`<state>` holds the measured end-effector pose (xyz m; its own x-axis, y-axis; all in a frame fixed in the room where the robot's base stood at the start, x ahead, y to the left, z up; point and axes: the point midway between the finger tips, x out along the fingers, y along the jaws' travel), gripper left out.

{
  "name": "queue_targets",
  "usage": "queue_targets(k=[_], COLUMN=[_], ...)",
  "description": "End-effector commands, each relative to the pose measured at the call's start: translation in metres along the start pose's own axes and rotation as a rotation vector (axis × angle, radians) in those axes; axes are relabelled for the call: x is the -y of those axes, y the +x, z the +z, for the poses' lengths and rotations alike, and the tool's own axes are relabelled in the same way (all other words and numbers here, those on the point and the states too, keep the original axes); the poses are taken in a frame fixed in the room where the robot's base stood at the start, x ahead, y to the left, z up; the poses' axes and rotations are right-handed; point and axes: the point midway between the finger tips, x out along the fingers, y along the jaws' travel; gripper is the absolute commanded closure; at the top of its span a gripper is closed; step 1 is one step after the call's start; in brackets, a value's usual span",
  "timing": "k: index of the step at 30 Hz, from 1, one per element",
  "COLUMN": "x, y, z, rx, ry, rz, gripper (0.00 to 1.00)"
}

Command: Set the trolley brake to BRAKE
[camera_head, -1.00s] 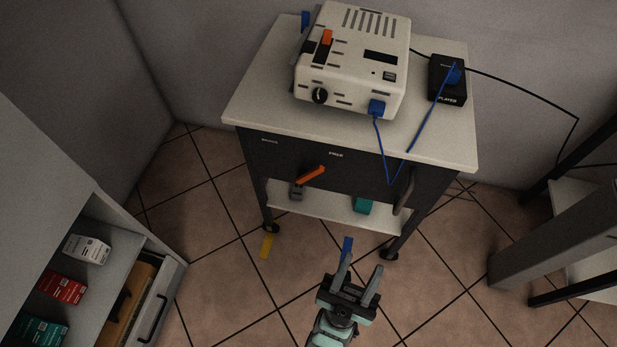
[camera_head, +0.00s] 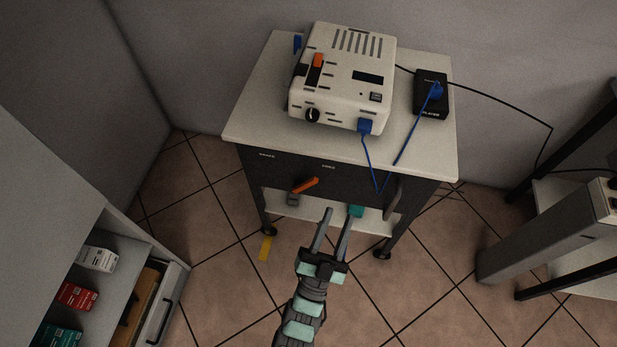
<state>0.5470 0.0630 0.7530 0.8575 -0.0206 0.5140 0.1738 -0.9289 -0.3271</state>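The trolley (camera_head: 243,127) stands against the back wall, with a white top, a dark front panel and a lower shelf. The brake lever (camera_head: 305,186) is an orange handle on the dark front, tilted up to the right. Small white labels sit on the panel above it, one at the left (camera_head: 267,156) and one nearer the middle (camera_head: 328,167); they are too small to read surely. My gripper (camera_head: 337,219) is below and slightly right of the lever, its fingers apart and pointing at the trolley's front. Nothing shows between the fingers, and it appears apart from the lever.
A white device (camera_head: 340,75) and a black box (camera_head: 431,93) with blue cables stand on the trolley top. One blue cable hangs over the front edge. A teal block (camera_head: 355,211) is on the lower shelf.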

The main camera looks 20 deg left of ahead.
Motion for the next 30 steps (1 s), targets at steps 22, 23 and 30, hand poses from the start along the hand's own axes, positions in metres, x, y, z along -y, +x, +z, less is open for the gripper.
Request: queue_targets(k=[22, 23, 30], x=[0.053, 0.053, 0.052], y=[-0.025, -0.020, 0.020], z=[0.123, 0.126, 0.149], rx=[0.560, 0.559, 0.554], ry=[0.265, 0.265, 0.265], rz=[0.103, 0.103, 0.101], gripper=[0.64, 0.64, 0.64])
